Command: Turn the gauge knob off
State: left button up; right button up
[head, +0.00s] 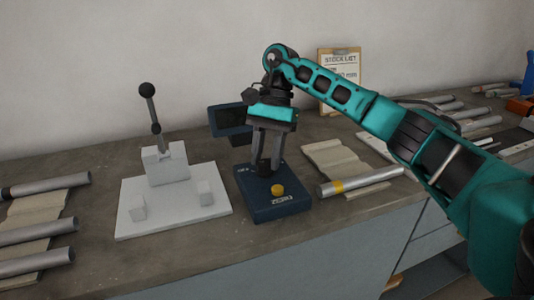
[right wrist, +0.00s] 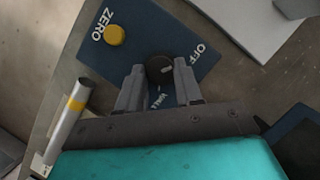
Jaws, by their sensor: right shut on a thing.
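The gauge is a dark blue box (head: 290,209) with a yellow button (head: 277,190) on top. In the right wrist view the blue face (right wrist: 143,28) carries the words ZERO, by the yellow button (right wrist: 115,35), and OFF. The round black knob (right wrist: 158,66) sits between the fingers of my right gripper (right wrist: 158,76), which is shut on it. In the head view my right gripper (head: 265,165) points down over the gauge and mostly hides the knob. My left gripper is not in view.
A dark display (head: 230,121) stands behind the gauge. A white jig (head: 150,222) with a black-knobbed lever is to its left. A yellow-banded metal tube (head: 370,181) lies close to the right. Several tubes lie at the far left. A stock list board (head: 341,60) leans against the wall.

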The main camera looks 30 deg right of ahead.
jog(key=o, duration=1)
jog(key=shift+r, duration=0.1)
jog(key=v, duration=0.5)
jog(key=shift+w+d+r, duration=0.1)
jog(key=shift+r, duration=0.2)
jog(key=p+v, duration=0.3)
jog(key=v, duration=0.4)
jog(key=shift+p, duration=0.35)
